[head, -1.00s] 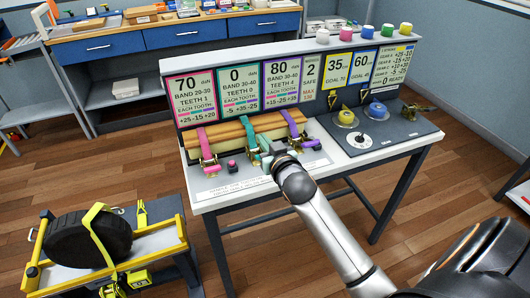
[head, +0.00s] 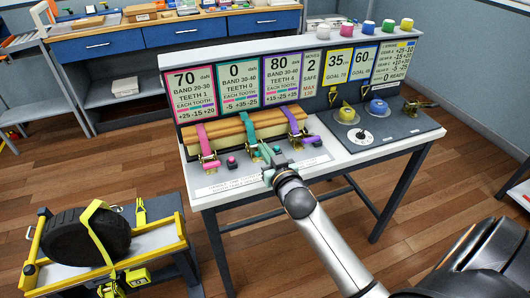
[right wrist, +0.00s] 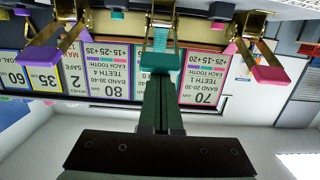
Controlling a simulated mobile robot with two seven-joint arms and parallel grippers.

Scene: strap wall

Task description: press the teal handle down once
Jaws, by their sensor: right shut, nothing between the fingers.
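The teal handle (right wrist: 160,62) is the middle one of three ratchet handles in the right wrist view, at the end of the teal strap (head: 250,130). My right gripper (right wrist: 160,98) is shut and empty, with its fingertips close to the teal handle; I cannot tell if they touch. In the head view my right gripper (head: 273,157) is at the bench front and partly hides the teal ratchet. The sign above the teal strap (head: 239,92) reads 0 daN. My left gripper is not in view.
The pink handle (right wrist: 265,70) and purple handle (right wrist: 40,50) flank the teal one closely. The straps cross a wooden beam (head: 200,143) on the white bench (head: 350,158). A dial (head: 360,137) with knobs is at right. A strapped tyre (head: 72,238) stands front left.

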